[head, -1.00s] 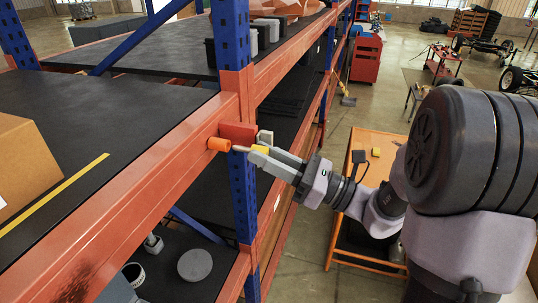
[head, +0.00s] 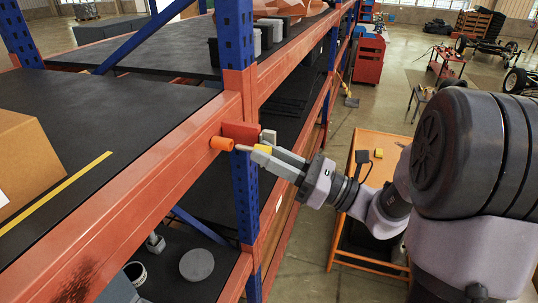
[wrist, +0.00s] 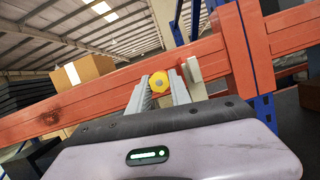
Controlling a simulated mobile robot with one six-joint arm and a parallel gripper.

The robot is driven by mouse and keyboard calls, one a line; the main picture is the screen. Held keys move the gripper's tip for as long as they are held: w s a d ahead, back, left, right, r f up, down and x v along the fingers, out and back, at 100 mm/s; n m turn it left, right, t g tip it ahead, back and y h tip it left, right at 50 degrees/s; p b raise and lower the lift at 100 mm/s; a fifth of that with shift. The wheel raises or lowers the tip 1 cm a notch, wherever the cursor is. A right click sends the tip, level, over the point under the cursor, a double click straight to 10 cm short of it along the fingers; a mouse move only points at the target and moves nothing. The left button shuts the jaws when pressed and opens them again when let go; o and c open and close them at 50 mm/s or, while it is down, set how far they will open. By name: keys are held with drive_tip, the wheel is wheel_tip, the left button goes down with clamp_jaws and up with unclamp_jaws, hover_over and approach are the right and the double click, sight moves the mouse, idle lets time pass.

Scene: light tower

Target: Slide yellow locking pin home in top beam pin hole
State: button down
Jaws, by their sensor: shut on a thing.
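The yellow locking pin (head: 263,148) is held between the fingertips of my gripper (head: 266,153). Its thin pale shaft points left at the mouth of an orange tube (head: 222,143) on the front of the top beam (head: 150,185). The shaft's tip is at or very near the tube; I cannot tell whether it is inside. The yellow head stands clear of the tube. In the wrist view the yellow head (wrist: 159,84) sits between the two fingers, in front of the orange beam (wrist: 100,103). The pin hole itself is hidden.
A red block (head: 241,131) and a small grey piece (head: 268,137) sit beside the tube at the blue post (head: 245,195). A cardboard box (head: 25,155) stands on the black shelf at left. An orange cart (head: 375,155) stands on the floor behind my arm.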

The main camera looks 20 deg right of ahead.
sight(247, 148)
drive_tip(key=shift+w+a+p, duration=0.4)
drive_tip(key=shift+w+a, duration=0.3)
drive_tip(key=shift+a, duration=0.2)
drive_tip(key=shift+w+a+p, duration=0.4)
drive_tip(key=shift+w+a, duration=0.25)
drive_tip(key=shift+a, duration=0.25)
drive_tip(key=c, duration=1.1)
unclamp_jaws()
drive_tip(key=shift+s+a, duration=0.1)
drive_tip(key=shift+s, duration=0.05)
drive_tip(key=shift+s+d+f+b, duration=0.1)
drive_tip(key=shift+d+f+b, duration=0.1)
drive_tip(key=shift+d+b, duration=0.15)
drive_tip(key=shift+s+d+f+b, duration=0.2)
drive_tip(key=shift+s+d+b, duration=0.2)
drive_tip(key=shift+d+b, duration=0.15)
drive_tip(key=b+v, duration=0.4)
drive_tip(key=v, duration=0.1)
drive_tip(key=shift+s+d+f, duration=0.1)
drive_tip(key=shift+s+d, duration=0.15)
drive_tip(key=shift+d, duration=0.05)
